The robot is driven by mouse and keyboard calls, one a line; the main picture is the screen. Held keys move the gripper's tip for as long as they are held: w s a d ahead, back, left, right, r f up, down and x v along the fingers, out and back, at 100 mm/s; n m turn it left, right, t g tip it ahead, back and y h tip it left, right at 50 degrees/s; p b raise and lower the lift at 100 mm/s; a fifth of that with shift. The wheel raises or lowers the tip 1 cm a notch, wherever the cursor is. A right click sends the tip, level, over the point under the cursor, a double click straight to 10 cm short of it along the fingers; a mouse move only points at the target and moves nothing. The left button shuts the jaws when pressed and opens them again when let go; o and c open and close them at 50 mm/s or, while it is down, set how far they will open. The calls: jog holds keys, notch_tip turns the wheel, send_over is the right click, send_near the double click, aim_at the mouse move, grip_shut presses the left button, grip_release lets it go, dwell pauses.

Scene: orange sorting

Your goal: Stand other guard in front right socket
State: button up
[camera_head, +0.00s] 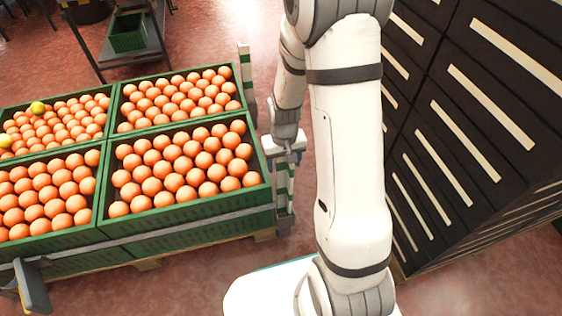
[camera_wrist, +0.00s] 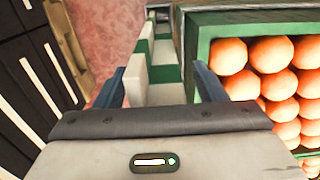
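A green-and-white striped guard (camera_head: 284,184) is upright at the front right corner of the crates. Its lower end is at a grey socket (camera_head: 286,222); I cannot tell whether it is fully seated. My gripper (camera_head: 284,147) is at the guard's upper part, pointing down. Another striped guard (camera_head: 244,72) stands upright at the back right corner.
Green crates of oranges (camera_head: 190,217) stand on a pallet (camera_head: 148,263) directly left of the guard. A stack of black crates (camera_head: 455,130) stands to the right. Reddish floor lies between. A shelf table (camera_head: 130,58) is at the back left.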

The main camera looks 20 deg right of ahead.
notch_tip(320, 180, up, 8)
jog(key=p, duration=0.3)
dwell(0.3)
jog(key=shift+f, duration=0.15)
notch_tip(320, 180, up, 7)
jog(key=p, duration=0.6)
